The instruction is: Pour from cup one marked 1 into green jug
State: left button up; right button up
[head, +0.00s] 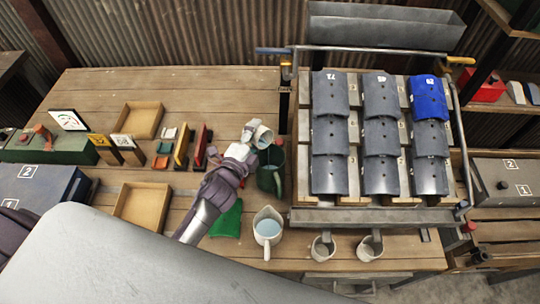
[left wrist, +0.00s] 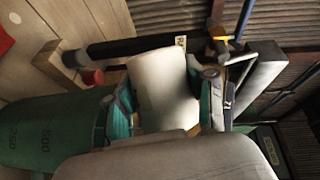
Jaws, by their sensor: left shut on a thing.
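My left gripper (head: 246,146) is shut on a white cup (head: 262,135). The cup is tipped on its side above the mouth of the green jug (head: 271,177). No number can be read on the cup. In the left wrist view the pale cup (left wrist: 160,82) sits between the two teal-padded fingers of my left gripper (left wrist: 166,104). The green jug (left wrist: 40,132), with printed volume marks, is at the left there. I cannot tell whether liquid is running from the cup. My right gripper is not in view.
A white jug with bluish liquid (head: 267,229) stands close in front of the green jug. Two white cups (head: 322,248) (head: 369,247) stand at the front edge. A rack of numbered grey and blue panels (head: 380,135) stands to the right. Wooden trays (head: 140,120) lie left.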

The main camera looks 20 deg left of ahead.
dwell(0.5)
pick_arm(q)
jog(key=shift+f+m+b, duration=0.15)
jog(key=shift+m+b, duration=0.15)
jog(key=shift+b, duration=0.35)
jog(key=n+p, duration=0.1)
jog(key=p, duration=0.1)
jog(key=r+n+g+p, duration=0.1)
jog(key=p, duration=0.2)
jog(key=n+p, duration=0.1)
jog(key=p, duration=0.2)
jog(key=shift+a+r, duration=0.2)
jog(key=shift+r, duration=0.1)
jog(key=shift+w+f+n+g+h+p, duration=0.1)
jog(key=shift+f+n+g+h+p, duration=0.05)
jog(key=shift+n+g+h+p, duration=0.2)
jog(key=shift+f, duration=0.15)
jog(key=shift+f+n, duration=0.15)
jog(key=shift+n, duration=0.1)
